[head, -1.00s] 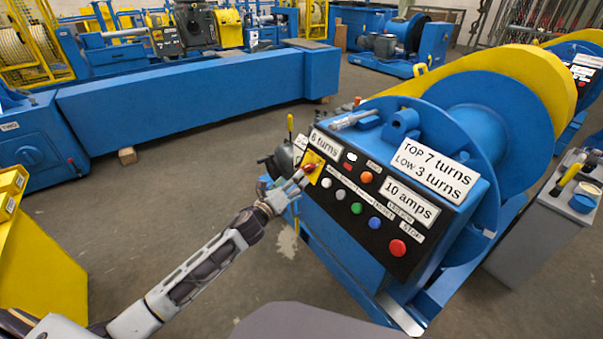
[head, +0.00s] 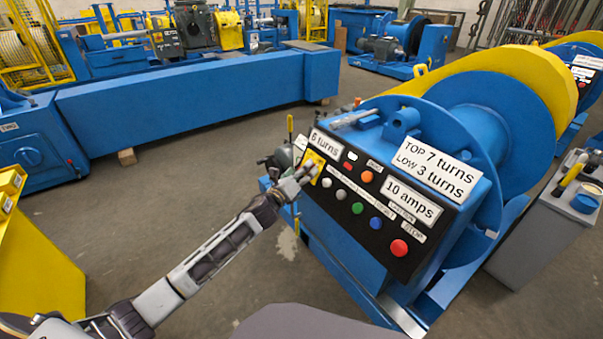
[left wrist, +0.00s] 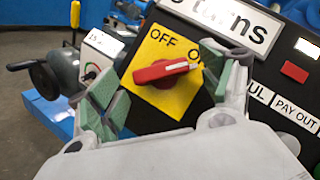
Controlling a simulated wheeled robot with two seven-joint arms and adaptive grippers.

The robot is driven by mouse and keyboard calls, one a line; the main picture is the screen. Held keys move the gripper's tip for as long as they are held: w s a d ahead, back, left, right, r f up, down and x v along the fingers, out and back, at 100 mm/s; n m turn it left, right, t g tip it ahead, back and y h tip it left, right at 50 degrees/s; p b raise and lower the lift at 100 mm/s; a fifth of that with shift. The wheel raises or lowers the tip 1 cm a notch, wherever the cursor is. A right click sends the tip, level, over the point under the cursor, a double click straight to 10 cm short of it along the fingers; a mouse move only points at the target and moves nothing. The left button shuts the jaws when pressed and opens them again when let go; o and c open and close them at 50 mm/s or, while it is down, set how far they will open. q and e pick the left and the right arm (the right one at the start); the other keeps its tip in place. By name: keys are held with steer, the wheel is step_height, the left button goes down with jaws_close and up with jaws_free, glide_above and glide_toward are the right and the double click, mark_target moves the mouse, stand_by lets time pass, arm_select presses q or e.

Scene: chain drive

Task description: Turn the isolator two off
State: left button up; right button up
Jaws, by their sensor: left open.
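A red rotary handle (left wrist: 152,73) sits on a yellow switch plate (left wrist: 178,104) marked OFF at top left; a partly covered label starting with O is at the right. The handle lies nearly level, its white mark toward the right-hand label. In the head view the yellow plate (head: 314,157) is at the upper left of the black control panel, and the handle is hidden behind my fingers. My left gripper (head: 306,176) is open at the plate, and in the left wrist view its green-padded fingers (left wrist: 168,86) stand either side of the handle. Contact cannot be told. My right gripper is out of view.
The black panel carries several coloured buttons, including a red one (head: 399,248) and a green one (head: 357,208). A grey machine part (left wrist: 58,75) stands left of the panel. Open floor lies between.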

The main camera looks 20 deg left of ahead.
arm_select(q)
steer(key=shift+w, duration=0.1)
steer(key=shift+c, duration=0.2)
steer(key=c, duration=1)
steer(key=shift+o, duration=0.2)
